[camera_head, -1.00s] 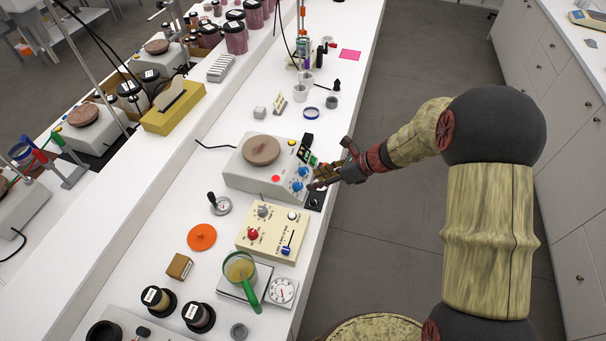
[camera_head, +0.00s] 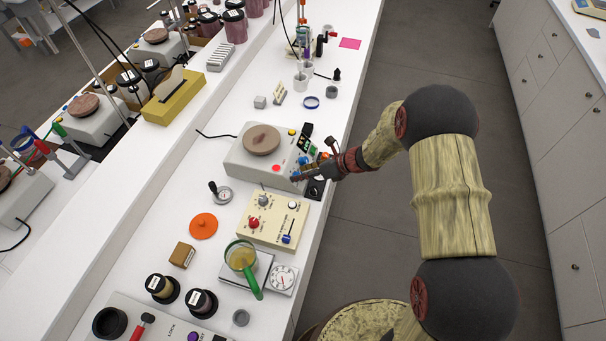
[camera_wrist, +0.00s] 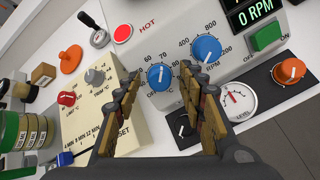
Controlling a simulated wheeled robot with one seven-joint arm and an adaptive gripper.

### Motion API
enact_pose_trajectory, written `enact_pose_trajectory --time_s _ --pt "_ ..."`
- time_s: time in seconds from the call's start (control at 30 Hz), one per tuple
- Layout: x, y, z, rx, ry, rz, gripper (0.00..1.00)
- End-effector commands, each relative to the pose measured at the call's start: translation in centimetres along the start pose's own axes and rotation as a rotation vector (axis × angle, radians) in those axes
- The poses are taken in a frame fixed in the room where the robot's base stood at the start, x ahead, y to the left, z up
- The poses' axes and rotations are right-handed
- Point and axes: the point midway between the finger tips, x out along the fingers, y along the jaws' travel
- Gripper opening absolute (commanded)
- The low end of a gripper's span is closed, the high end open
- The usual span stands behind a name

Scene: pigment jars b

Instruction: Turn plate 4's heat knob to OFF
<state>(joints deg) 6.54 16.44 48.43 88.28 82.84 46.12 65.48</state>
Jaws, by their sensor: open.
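The hotplate stirrer (camera_head: 240,165) with a round brown top (camera_head: 261,139) stands on the bench; I see no plate number on it. In the wrist view its blue heat knob (camera_wrist: 160,77) has a °C scale, with OFF at the lower left. The knob's white mark is too small to read surely. My gripper (camera_wrist: 160,84) is open, its two fingers on either side of the heat knob; I cannot tell whether they touch it.
A second blue knob, marked RPM (camera_wrist: 206,48), sits close right of my fingers. A green switch (camera_wrist: 266,36), a dial marked LEVEL (camera_wrist: 238,99) and an orange knob (camera_wrist: 289,71) are farther right. A cream timer box (camera_wrist: 92,110) stands left. The floor aisle is clear.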

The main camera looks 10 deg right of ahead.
Motion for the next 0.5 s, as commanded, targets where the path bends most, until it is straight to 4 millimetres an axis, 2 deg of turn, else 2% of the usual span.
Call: enact_pose_trajectory --time_s 0.2,0.5 --pt "-0.01 0.0 0.02 0.0 0.0 0.0 0.4" --pt "-0.03 -0.01 0.02 0.0 0.0 0.0 0.23"
